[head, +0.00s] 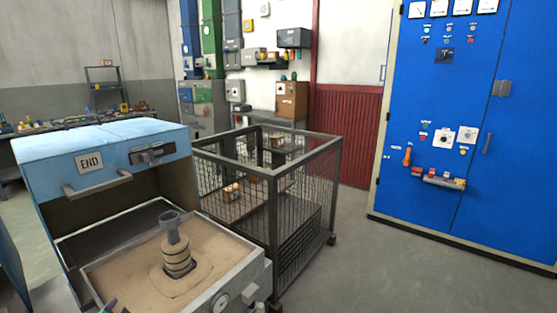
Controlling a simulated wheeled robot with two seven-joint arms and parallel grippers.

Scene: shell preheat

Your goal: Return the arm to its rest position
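A light-blue oven-like box (108,150) with an "END" label and a front handle stands open at the left. In front of it is a grey metal tray (235,278) filled with tan sand. Neither of my grippers can be made out. A small dark and pinkish tip at the bottom edge, left of the tray's front, is too cut off to identify.
A wire-mesh cage cart (273,215) with small boxes stands right behind the tray. A tall blue electrical cabinet (430,110) is at the right. A cluttered workbench (40,127) is at the far left. The grey floor between cart and cabinet is clear.

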